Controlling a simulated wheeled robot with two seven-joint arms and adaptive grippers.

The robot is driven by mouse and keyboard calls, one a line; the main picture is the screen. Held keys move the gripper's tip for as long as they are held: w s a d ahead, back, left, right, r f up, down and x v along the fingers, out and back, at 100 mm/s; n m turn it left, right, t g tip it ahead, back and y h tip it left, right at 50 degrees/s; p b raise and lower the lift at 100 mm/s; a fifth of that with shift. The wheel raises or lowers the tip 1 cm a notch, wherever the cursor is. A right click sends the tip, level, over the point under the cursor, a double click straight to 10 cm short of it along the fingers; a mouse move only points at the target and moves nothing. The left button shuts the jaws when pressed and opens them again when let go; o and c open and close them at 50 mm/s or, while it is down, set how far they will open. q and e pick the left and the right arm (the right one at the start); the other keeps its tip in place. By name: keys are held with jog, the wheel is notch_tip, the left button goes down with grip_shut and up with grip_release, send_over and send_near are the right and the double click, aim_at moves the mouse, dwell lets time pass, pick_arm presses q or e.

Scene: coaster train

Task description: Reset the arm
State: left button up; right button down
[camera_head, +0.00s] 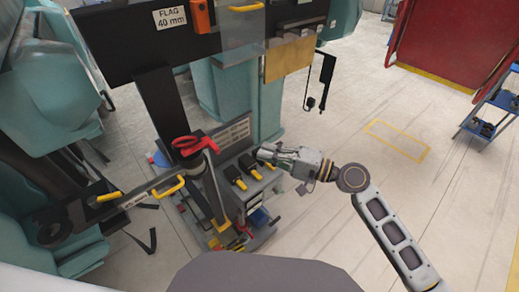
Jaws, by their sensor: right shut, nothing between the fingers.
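My right gripper (268,153) is at the end of the arm that comes in from the lower right. It is shut and empty, beside the dark panel with yellow handles (243,174) near the middle of the view. Its fingertips point left toward the panel; whether they touch it I cannot tell. My left gripper does not show.
Teal train seats (45,95) fill the left side. A red handle (196,144) stands left of the panel. A dark overhead bar carries a "FLAG 40 mm" label (171,17). A blue cart (490,118) stands far right. The floor (330,235) around my right arm looks clear.

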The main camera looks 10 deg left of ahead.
jog(key=shift+s+d, duration=0.3)
jog(key=shift+d, duration=0.15)
dwell(0.5)
